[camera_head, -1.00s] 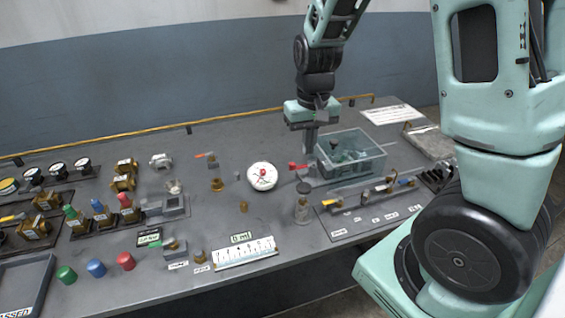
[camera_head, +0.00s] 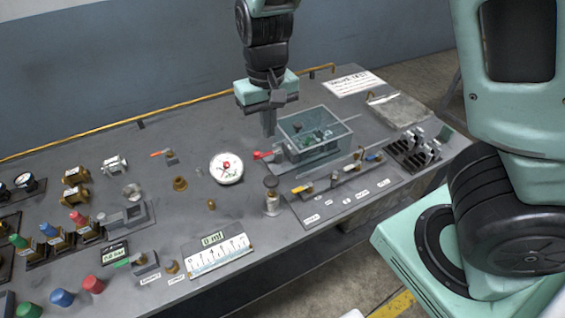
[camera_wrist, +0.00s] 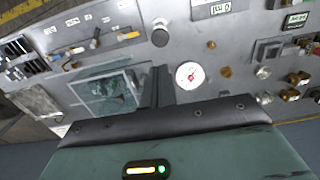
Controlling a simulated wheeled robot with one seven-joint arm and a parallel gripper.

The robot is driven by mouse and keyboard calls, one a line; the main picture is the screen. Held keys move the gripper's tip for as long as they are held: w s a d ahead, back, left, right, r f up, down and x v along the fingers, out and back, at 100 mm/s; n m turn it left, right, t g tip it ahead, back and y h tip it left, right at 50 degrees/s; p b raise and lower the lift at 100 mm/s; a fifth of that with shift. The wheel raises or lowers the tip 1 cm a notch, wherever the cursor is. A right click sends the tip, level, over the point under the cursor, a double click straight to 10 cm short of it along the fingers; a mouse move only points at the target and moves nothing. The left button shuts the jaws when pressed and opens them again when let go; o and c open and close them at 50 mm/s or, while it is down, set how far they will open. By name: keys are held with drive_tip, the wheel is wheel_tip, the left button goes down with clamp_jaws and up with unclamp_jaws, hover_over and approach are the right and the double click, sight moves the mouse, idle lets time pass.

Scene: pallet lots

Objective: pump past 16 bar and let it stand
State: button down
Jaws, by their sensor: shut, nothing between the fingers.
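A round white pressure gauge (camera_head: 226,168) with a red centre lies on the bench; its reading is too small to make out. It also shows in the wrist view (camera_wrist: 190,74). A clear water tank (camera_head: 325,148) stands to its right, with a red lever (camera_head: 263,155) at its near left corner. In the wrist view the tank (camera_wrist: 92,98) is left of my fingers. My gripper (camera_head: 269,131) is shut and empty, pointing down by the tank's left side, behind the red lever. I cannot tell whether it touches anything.
A row of small valves (camera_head: 335,180) lies in front of the tank. A dark bottle-like fitting (camera_head: 271,196) and a scale plate reading 0 ml (camera_head: 216,252) are nearer the front edge. Brass fittings and coloured caps (camera_head: 93,285) fill the left. A yellow pipe (camera_head: 90,135) runs along the back.

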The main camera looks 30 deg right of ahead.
sight(272, 180)
drive_tip(key=shift+f, duration=0.1)
idle(0.3)
wheel_tip(272, 180, down, 14)
drive_tip(key=shift+s+r+p, duration=0.1)
drive_tip(key=shift+r+p, duration=0.05)
drive_tip(key=shift+p, duration=0.25)
idle(0.3)
wheel_tip(272, 180, down, 4)
drive_tip(key=b, duration=0.3)
drive_tip(key=shift+r, duration=0.1)
drive_tip(key=shift+s+r, duration=0.1)
